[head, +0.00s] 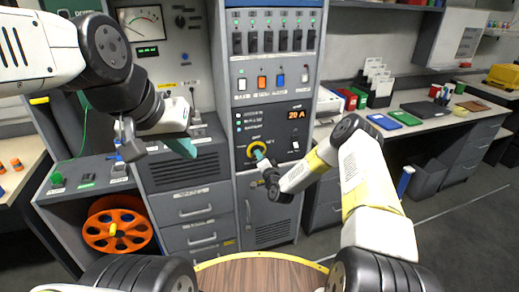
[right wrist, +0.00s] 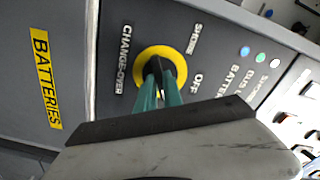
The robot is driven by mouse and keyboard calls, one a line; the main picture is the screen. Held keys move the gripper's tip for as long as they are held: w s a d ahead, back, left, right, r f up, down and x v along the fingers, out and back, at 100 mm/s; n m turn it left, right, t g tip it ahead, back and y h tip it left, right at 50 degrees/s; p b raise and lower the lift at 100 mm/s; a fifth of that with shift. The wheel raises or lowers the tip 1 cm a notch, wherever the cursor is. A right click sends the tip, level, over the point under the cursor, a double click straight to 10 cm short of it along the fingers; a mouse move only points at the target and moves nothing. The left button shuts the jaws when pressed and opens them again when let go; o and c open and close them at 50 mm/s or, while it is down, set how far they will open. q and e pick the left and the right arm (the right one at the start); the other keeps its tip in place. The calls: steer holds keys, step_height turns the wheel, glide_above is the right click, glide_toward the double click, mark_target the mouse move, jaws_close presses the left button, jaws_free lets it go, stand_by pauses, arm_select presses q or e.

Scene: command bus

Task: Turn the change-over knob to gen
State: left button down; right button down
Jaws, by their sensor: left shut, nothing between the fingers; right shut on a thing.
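The change-over knob (right wrist: 160,67) is black and sits inside a yellow ring (right wrist: 184,62) on the dark panel. In the right wrist view CHANGE-OVER, SHORE and OFF are printed around it. The GEN mark is not readable, and I cannot tell exactly where the knob points. My right gripper (right wrist: 158,92) is shut on the knob, with its teal fingers on either side of it. In the head view this gripper (head: 260,156) partly covers the knob and ring. My left gripper (head: 183,147) is shut and empty, in front of the grey cabinet, left of the panel.
Above the knob are a red 20 A display (head: 296,115) and a row of switches (head: 272,79). An orange cable reel (head: 92,228) stands low at the left. A round wooden top (head: 260,275) is in front. A bench with folders (head: 398,117) is at the right.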

steer(key=c, duration=1.5)
jaws_free()
steer(key=shift+s, duration=0.1)
steer(key=v, duration=0.7)
steer(key=shift+s+d, duration=0.1)
steer(key=shift+s, duration=0.2)
